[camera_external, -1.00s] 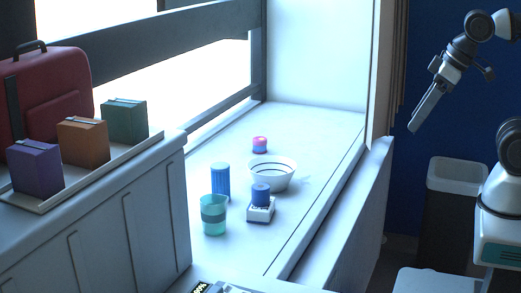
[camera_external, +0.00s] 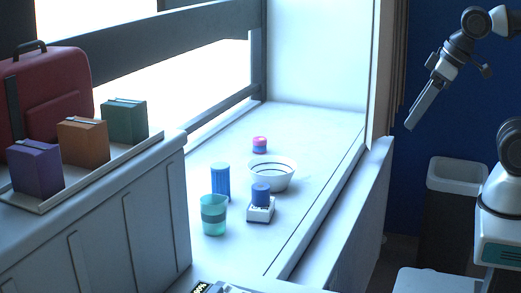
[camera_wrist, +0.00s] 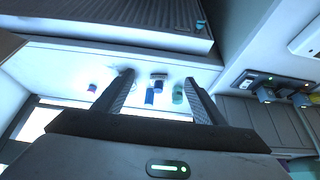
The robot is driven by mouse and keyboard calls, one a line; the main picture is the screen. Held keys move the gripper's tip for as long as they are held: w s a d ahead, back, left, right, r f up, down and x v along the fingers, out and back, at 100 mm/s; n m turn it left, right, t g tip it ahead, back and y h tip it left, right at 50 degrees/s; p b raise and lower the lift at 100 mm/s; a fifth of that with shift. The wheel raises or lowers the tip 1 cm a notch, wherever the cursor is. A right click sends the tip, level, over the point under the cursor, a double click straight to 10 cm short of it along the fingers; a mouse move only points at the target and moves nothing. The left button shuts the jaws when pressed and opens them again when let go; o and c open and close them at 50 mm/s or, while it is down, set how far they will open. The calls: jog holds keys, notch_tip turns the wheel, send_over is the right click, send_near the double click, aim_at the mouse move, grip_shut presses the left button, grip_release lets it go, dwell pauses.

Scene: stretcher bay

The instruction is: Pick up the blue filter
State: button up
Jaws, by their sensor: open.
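Two blue things stand on the white sill, and I cannot tell for certain which is the filter. One is a ribbed blue cylinder (camera_external: 220,182) standing upright left of the bowl. The other is a shorter smooth blue cylinder (camera_external: 261,195) on a small white block (camera_external: 260,214). In the wrist view the blue shapes (camera_wrist: 150,96) appear small and distant between my fingers. My gripper (camera_external: 411,124) is open and empty, high in the air to the right of the sill, well apart from everything on it. Its fingers also show in the wrist view (camera_wrist: 158,77).
A teal translucent cup (camera_external: 214,229) stands in front of the ribbed cylinder. A white bowl (camera_external: 285,181) and a pink-and-blue roll (camera_external: 260,145) are behind. Boxes and a red case (camera_external: 60,75) are at left. A bin (camera_external: 455,172) stands below my arm.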

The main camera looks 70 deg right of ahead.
jog(key=w+r, duration=0.3)
jog(key=w, duration=0.3)
jog(key=m+g+h, duration=0.1)
jog(key=m, duration=0.2)
send_over(221, 175)
jog(key=s, duration=0.6)
notch_tip(221, 175, down, 13)
jog(key=x, duration=1.2)
jog(key=shift+w+d+f+p, duration=0.1)
jog(key=shift+w+p, duration=0.1)
jog(key=shift+p, duration=0.1)
jog(key=shift+d+p+x, duration=0.15)
jog(key=shift+x, duration=1.25)
jog(key=shift+d+p+x, duration=0.15)
jog(key=shift+x, duration=1.25)
jog(key=c, duration=1.2)
